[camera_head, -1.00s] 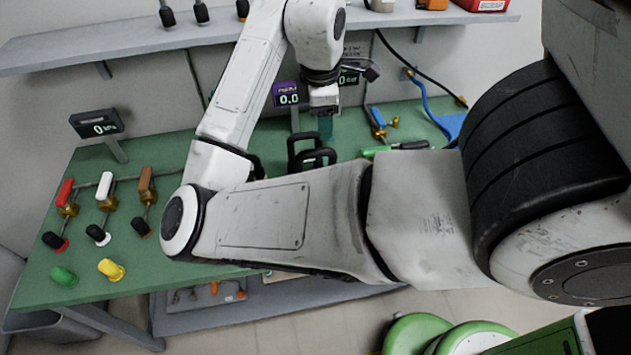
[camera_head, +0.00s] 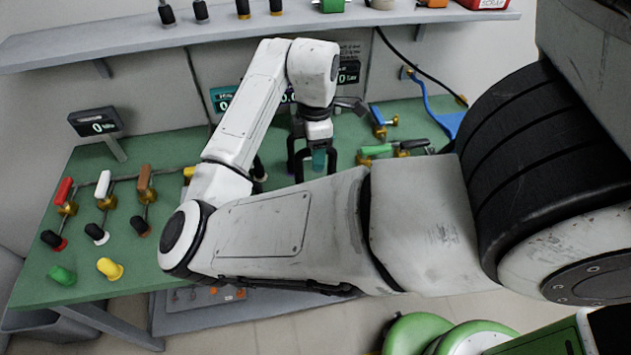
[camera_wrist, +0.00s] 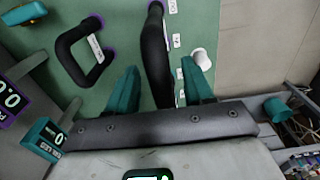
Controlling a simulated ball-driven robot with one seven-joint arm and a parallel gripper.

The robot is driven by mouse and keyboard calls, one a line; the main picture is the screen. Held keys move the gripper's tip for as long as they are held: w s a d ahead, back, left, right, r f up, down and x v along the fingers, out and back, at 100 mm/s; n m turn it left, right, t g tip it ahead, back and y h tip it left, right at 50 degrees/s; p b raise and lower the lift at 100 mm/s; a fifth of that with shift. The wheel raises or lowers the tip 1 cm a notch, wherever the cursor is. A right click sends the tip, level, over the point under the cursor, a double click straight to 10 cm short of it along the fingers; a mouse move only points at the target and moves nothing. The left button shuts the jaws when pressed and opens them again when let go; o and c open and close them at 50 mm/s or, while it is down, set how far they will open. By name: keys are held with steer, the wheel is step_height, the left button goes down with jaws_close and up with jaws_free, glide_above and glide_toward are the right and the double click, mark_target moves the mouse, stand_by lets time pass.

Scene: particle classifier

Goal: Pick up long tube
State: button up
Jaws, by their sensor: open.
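In the wrist view, a black tube (camera_wrist: 155,52) with a purple end runs between the two teal fingers of my gripper (camera_wrist: 160,68). The fingers are open, one on each side of it, with gaps visible. Its lower end is hidden by my gripper. A second black tube (camera_wrist: 66,44), bent in a loop with purple ends, stands to the left on the green table. I cannot tell for certain which is the long one, but the tube between the fingers looks taller. In the head view my gripper (camera_head: 318,160) is low over the table, with black tubing (camera_head: 300,163) beside it.
Displays stand behind on the green table (camera_head: 150,260), one of them a purple-framed display (camera_wrist: 10,98). A white cylinder (camera_wrist: 202,58) stands right of the fingers. Valves with coloured handles (camera_head: 104,184) are at the left. A shelf (camera_head: 120,45) runs above the back.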

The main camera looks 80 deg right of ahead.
steer(key=shift+f, duration=1.05)
jaws_close()
